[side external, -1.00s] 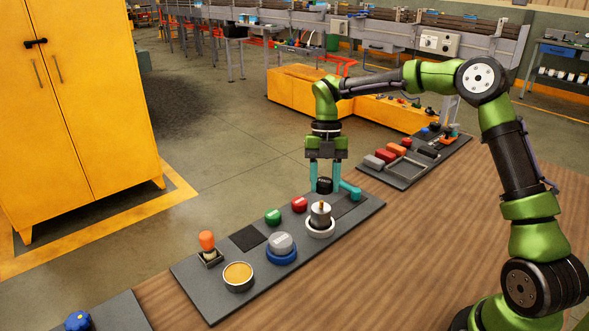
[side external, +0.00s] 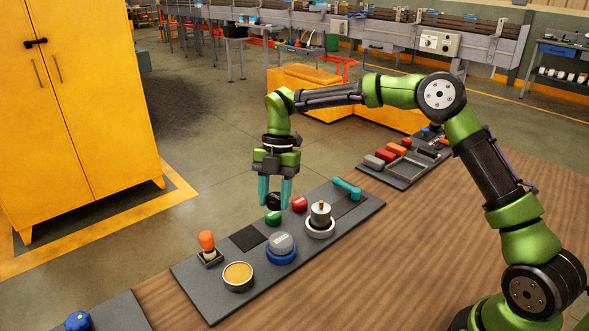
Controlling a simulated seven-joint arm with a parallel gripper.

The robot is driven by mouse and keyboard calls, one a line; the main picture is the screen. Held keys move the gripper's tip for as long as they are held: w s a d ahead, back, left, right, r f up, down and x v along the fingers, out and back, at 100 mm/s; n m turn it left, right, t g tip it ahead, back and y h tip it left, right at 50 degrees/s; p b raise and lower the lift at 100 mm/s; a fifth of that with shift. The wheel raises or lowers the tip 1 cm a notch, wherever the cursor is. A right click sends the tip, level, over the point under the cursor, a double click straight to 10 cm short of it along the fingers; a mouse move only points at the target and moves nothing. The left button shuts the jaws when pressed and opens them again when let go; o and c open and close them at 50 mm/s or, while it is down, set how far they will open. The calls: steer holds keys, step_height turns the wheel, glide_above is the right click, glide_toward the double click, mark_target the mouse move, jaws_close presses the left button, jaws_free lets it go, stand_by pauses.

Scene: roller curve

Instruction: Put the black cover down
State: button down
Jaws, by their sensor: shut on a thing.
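The black cover (side external: 273,201) is a small dark round piece held between the teal fingers of my gripper (side external: 275,203). My gripper points down and is shut on the cover, with the cover above the grey board (side external: 212,309). In the picture the cover shows just above the green button (side external: 272,217), left of the red button (side external: 299,204). Part of the cover is hidden by the fingers. A flat black square (side external: 248,237) lies on the board to the lower left of the gripper.
A second board (side external: 400,180) stands farther back.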

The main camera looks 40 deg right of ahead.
steer(key=w+a+m+t, duration=0.2)
steer(key=w+a+m, duration=0.35)
steer(key=m, duration=0.25)
steer(key=m+t, duration=0.1)
steer(key=m, duration=0.2)
glide_toward(240, 240)
steer(key=x, duration=0.6)
steer(key=shift+d, duration=0.1)
steer(key=shift+f, duration=0.15)
steer(key=c, duration=0.6)
jaws_free()
